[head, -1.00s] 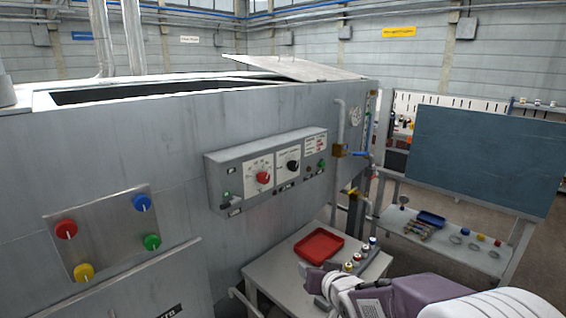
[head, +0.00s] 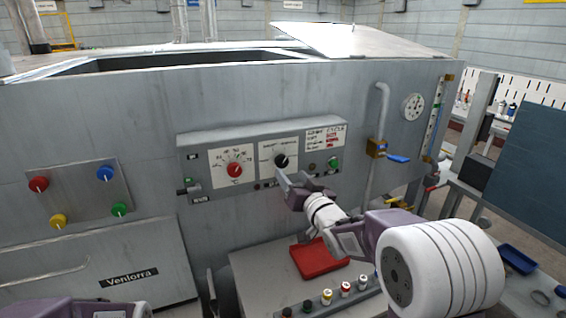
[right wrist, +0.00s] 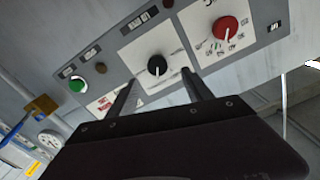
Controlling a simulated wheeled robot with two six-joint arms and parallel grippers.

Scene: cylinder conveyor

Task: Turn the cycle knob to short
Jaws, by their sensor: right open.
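The black knob (head: 281,160), on a white plate with small lettering, is on the grey control panel (head: 200,156). A red dial knob (head: 234,170) is to its left. My right gripper (head: 291,177) is open and empty, just in front of and below the black knob. In the right wrist view, the black knob (right wrist: 157,65) appears between and beyond the two finger tips (right wrist: 160,80), with no clear contact. The red knob (right wrist: 226,28) is farther right there. The black knob's exact setting is too small to read. My left gripper is not in view.
A green button (head: 333,163) is on the panel's right side. A blue-handled valve (head: 397,158) and a pipe stand farther right. Four-coloured knobs sit on a left plate (head: 80,181).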

